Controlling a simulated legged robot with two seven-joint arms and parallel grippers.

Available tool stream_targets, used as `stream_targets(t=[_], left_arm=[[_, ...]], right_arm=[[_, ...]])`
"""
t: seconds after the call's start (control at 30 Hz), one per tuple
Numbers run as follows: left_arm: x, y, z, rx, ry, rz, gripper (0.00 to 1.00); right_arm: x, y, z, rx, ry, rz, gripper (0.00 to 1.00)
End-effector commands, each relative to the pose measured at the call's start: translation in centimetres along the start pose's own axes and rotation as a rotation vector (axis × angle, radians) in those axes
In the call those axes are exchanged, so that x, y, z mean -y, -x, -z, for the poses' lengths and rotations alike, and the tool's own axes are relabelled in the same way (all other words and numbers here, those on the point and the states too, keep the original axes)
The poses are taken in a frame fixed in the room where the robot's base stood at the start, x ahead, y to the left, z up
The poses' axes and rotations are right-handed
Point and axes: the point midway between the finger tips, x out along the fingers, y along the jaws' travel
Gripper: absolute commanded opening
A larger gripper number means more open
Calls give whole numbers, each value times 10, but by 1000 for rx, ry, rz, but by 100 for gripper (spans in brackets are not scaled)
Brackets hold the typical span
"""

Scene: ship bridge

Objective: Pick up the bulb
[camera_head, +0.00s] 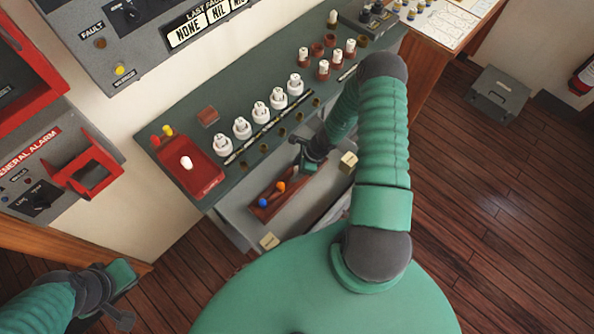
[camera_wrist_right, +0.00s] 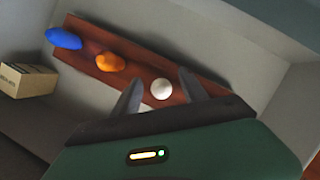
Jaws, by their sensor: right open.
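A white bulb (camera_wrist_right: 161,89) stands in a reddish-brown wooden rack (camera_wrist_right: 135,73) inside an open grey drawer. An orange bulb (camera_wrist_right: 109,62) and a blue bulb (camera_wrist_right: 63,38) are in the same rack. The head view also shows the orange bulb (camera_head: 280,186), blue bulb (camera_head: 262,202) and rack (camera_head: 268,210); the white bulb is hidden there. My right gripper (camera_wrist_right: 161,88) is open, with its fingers on either side of the white bulb in the wrist view; I cannot tell whether they touch it. My left gripper (camera_head: 121,298) is low at the left, away from the drawer.
Small cardboard boxes lie in the drawer, one at the right (camera_head: 348,162) and one near the front (camera_head: 269,241). The drawer walls (camera_wrist_right: 240,40) surround the rack. A console (camera_head: 215,150) with white knobs overhangs behind. The wooden floor (camera_head: 490,200) at right is mostly clear.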

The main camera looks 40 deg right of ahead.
Motion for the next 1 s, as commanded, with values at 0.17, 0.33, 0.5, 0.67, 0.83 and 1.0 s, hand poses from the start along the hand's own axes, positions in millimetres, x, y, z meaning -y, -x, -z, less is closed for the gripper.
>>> stream_targets(t=[0.17, 0.33, 0.5, 0.67, 0.83, 1.0], left_arm=[[0, 0, 0, 0, -1, 0, 0], [0, 0, 0, 0, -1, 0, 0], [0, 0, 0, 0, 0, 0, 0], [0, 0, 0, 0, 0, 0, 0], [0, 0, 0, 0, 0, 0, 0], [0, -1, 0, 0, -1, 0, 0]], right_arm=[[0, 0, 0, 0, 0, 0, 43], [0, 1, 0, -1, 0, 2, 21], [0, 1, -1, -1, 0, 2, 0], [0, 1, 0, 0, 1, 0, 0], [0, 2, -1, 1, 1, 0, 0], [1, 18, -7, 0, 4, 3, 0]])
